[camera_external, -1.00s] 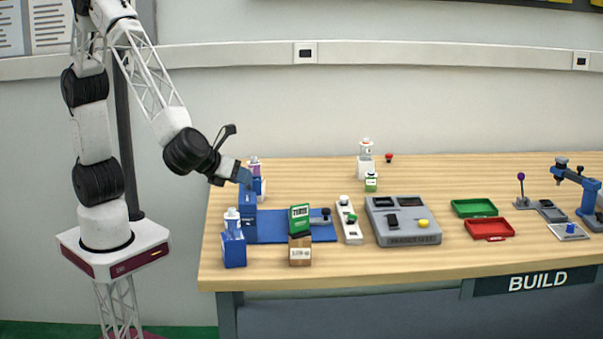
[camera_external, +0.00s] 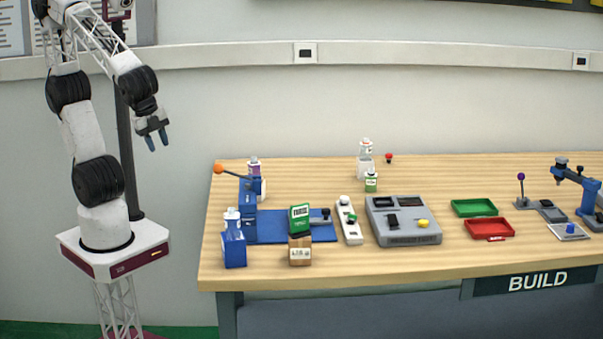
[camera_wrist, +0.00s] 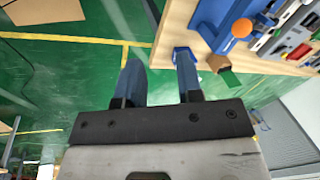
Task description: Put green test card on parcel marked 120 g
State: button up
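The green test card (camera_external: 300,217) stands roughly upright on top of a small brown parcel (camera_external: 300,253) near the table's front edge. The parcel has a white label whose marking is too small to read surely. In the wrist view the green card (camera_wrist: 231,77) and brown parcel (camera_wrist: 219,63) show at the upper right, beyond my fingers. My gripper (camera_external: 156,141) is off the left side of the table, in the air, well apart from card and parcel. In the wrist view its two fingers (camera_wrist: 160,80) are spread with nothing between them.
A blue stand with an orange-ball lever (camera_external: 218,169) and a blue base plate (camera_external: 295,232) are behind the parcel. A blue box (camera_external: 234,250) with a bottle stands left of it. A grey device (camera_external: 405,222) and green and red trays (camera_external: 488,228) lie to the right.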

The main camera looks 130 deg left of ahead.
jog(key=s+d+n+t+h, duration=0.1)
jog(key=s+d+n+h, duration=0.1)
jog(key=s, duration=0.3)
jog(key=shift+s+d+n, duration=0.4)
jog(key=shift+d+n, duration=0.1)
jog(key=shift+n, duration=0.1)
dwell(0.8)
